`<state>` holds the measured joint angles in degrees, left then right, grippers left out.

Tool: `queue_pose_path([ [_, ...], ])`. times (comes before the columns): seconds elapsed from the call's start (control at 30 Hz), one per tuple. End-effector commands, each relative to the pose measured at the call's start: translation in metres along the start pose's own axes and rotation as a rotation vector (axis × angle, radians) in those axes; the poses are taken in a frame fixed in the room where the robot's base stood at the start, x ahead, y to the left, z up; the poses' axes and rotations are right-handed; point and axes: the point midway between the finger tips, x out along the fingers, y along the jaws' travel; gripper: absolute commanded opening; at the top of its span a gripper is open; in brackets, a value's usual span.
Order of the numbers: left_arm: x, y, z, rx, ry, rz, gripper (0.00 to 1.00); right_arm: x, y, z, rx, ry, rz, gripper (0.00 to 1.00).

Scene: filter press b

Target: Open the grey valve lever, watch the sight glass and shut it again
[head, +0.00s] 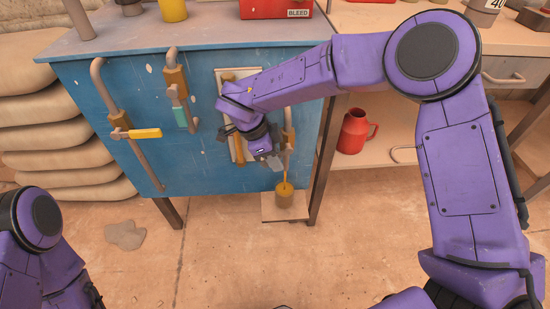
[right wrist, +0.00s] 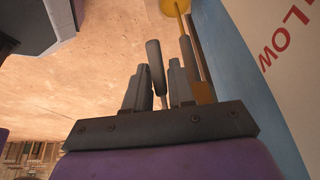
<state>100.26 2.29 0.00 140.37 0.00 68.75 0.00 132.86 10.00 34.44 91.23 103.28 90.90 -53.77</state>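The grey valve lever (right wrist: 155,65) lies between the finger pads of my right gripper (right wrist: 158,85), which look closed on it; in the head view the lever's grey end (head: 275,163) juts out past the fingers. My right gripper (head: 268,155) is at the right-hand pipe of the blue panel. The sight glass (head: 238,145), an amber tube on a white plate, is partly hidden by my right arm. My left gripper is out of view.
The blue panel (head: 75,95) also carries a yellow lever (head: 145,134) and a teal lever (head: 181,118) on pipes at left. A red jug (head: 353,132) stands on the shelf at right. Stacked sacks (head: 60,140) lie at left. The floor in front is mostly clear.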

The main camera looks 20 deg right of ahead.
Motion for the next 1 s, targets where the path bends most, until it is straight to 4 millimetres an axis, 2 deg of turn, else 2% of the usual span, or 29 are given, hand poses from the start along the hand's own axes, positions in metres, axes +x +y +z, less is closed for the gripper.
queue_pose_path([
  [0.03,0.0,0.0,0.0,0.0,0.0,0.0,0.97,0.0,0.0,0.0,0.0,0.0,0.0,0.2],
  [0.1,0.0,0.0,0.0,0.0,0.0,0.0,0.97,0.0,0.0,0.0,0.0,0.0,0.0,0.0],
  [0.47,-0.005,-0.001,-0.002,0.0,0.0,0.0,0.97,-0.003,0.0,-0.001,-0.001,-0.031,0.0,0.0],
  [1.0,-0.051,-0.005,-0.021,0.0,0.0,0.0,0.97,-0.022,0.0,-0.002,0.002,-0.397,0.004,0.0],
])
